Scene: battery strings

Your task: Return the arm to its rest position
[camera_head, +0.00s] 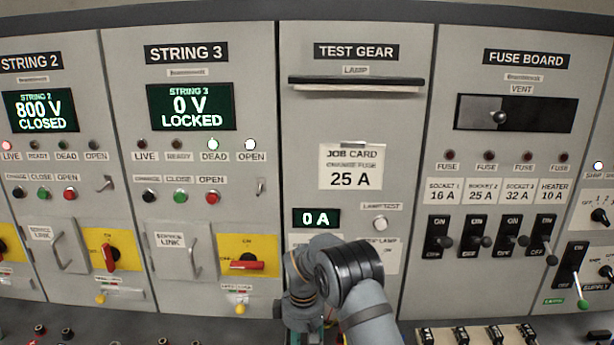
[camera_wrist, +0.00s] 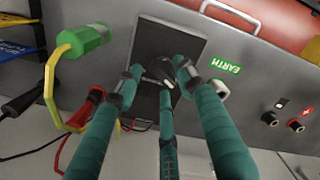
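My arm (camera_head: 350,270) rises from the bottom of the head view in front of the TEST GEAR panel (camera_head: 300,120), with its dark ringed joint below the 0 A display. The arm hides part of the panel's lower area and most of my gripper. In the wrist view, my gripper (camera_wrist: 155,80) has its teal fingers spread apart, with nothing seen held. Beyond the fingertips is a dark plate (camera_wrist: 145,40) with a black round part (camera_wrist: 172,42) on it. I cannot tell whether a finger touches it.
In the wrist view, a green-and-yellow clamp (camera_wrist: 82,40) and a red lead (camera_wrist: 92,100) are at left, and an EARTH label (camera_wrist: 225,67) at right. The head view shows STRING 3 (camera_head: 185,54) at left, the FUSE BOARD (camera_head: 525,59) at right, and fuses (camera_head: 500,335) on the bench.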

